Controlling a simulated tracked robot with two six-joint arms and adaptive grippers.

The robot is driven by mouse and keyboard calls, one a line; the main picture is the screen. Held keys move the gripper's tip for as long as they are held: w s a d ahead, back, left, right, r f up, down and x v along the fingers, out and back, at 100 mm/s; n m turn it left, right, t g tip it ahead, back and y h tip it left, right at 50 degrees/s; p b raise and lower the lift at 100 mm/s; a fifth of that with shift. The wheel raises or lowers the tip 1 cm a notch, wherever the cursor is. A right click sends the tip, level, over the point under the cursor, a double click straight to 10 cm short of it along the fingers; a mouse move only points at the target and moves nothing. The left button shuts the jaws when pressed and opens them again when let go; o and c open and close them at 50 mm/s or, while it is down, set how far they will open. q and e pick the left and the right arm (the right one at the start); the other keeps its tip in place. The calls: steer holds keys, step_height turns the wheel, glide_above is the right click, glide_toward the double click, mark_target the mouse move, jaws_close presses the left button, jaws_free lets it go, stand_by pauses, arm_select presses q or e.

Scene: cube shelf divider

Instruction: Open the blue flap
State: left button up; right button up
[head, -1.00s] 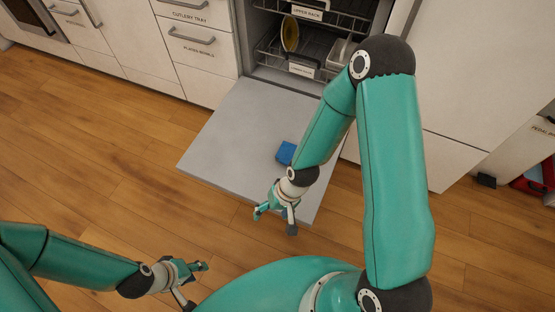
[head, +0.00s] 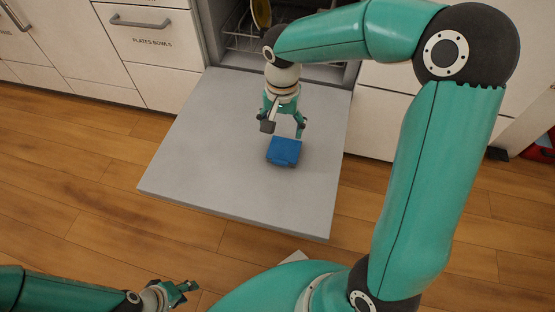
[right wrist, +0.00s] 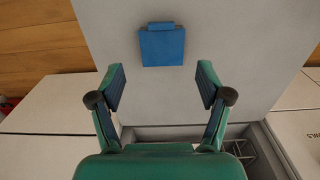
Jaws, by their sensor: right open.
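The blue flap (head: 284,151) is a small blue block-like piece on the inner face of the lowered dishwasher door (head: 190,170). It looks closed against the door, with a raised lip along one edge. In the right wrist view the flap (right wrist: 162,46) lies beyond my fingertips, between their lines. My right gripper (head: 284,130) is open and empty, just behind the flap on the dishwasher side; its fingers (right wrist: 160,84) show apart in the right wrist view. I cannot tell if a fingertip touches the flap. My left gripper (head: 188,290) is low at the left, away from the door, its fingers apart and empty.
The wooden floor (head: 80,165) is clear. A red object (head: 543,145) is at far right.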

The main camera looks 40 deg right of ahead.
mark_target(280, 162)
step_height(280, 162, down, 15)
steer(key=b, duration=0.4)
steer(key=shift+a+r, duration=0.1)
steer(key=shift+r, duration=0.05)
steer(key=shift+c, duration=0.2)
jaws_close()
